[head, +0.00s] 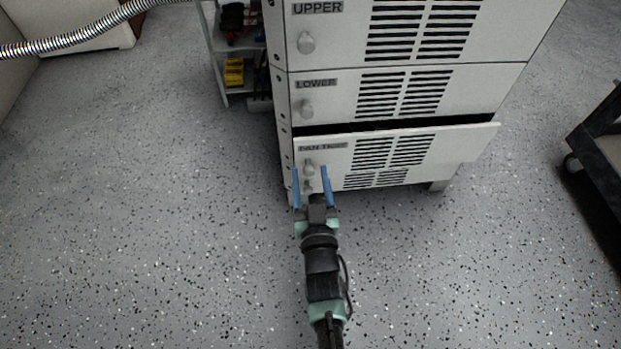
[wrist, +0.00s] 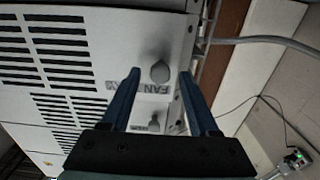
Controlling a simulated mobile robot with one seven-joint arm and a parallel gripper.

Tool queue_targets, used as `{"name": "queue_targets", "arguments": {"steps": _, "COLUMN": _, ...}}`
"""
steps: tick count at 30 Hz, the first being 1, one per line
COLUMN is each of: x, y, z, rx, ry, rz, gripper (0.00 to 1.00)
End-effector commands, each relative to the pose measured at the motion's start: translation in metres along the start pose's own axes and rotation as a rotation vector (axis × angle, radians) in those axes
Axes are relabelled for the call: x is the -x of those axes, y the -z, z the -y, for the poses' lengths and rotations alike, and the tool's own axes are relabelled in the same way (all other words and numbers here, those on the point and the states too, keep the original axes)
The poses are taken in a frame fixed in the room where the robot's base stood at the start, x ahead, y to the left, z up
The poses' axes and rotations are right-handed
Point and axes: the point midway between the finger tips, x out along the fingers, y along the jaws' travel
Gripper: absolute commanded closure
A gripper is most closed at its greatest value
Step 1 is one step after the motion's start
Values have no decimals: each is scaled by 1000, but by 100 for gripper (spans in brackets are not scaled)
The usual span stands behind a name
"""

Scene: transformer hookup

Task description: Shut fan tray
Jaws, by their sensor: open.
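The fan tray (head: 409,150) is the lowest front panel of the light grey cabinet in the head view. It stands ajar, with a dark gap along its top that is wider at the right. Its round knob (head: 309,167) is at its left end, and the knob also shows in the wrist view (wrist: 160,72). My gripper (head: 311,172) is open, with its two blue fingers pointing at the tray's left end. In the wrist view my gripper (wrist: 159,75) has the knob between and just beyond its fingertips. I cannot tell whether the fingers touch the panel.
The lower panel (head: 379,94) and the upper panel (head: 335,31) above the tray look shut. A shelf with yellow bins (head: 234,72) stands left of the cabinet. A dark cart (head: 599,140) is at the right. The speckled floor (head: 150,210) is clear at the left.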

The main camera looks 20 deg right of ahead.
Motion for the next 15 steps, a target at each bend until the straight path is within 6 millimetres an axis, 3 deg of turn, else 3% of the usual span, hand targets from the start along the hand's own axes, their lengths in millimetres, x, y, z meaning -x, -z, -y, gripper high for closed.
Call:
{"name": "queue_targets", "arguments": {"steps": 2, "x": 0, "y": 0, "z": 0, "rx": 0, "ry": 0, "rz": 0, "gripper": 42}}
{"name": "queue_targets", "arguments": {"steps": 11, "x": 0, "y": 0, "z": 0, "rx": -1, "ry": 0, "rz": 0, "gripper": 96}}
{"name": "queue_targets", "arguments": {"steps": 15, "x": 1, "y": 0, "z": 0, "rx": -1, "ry": 0, "rz": 0, "gripper": 100}}
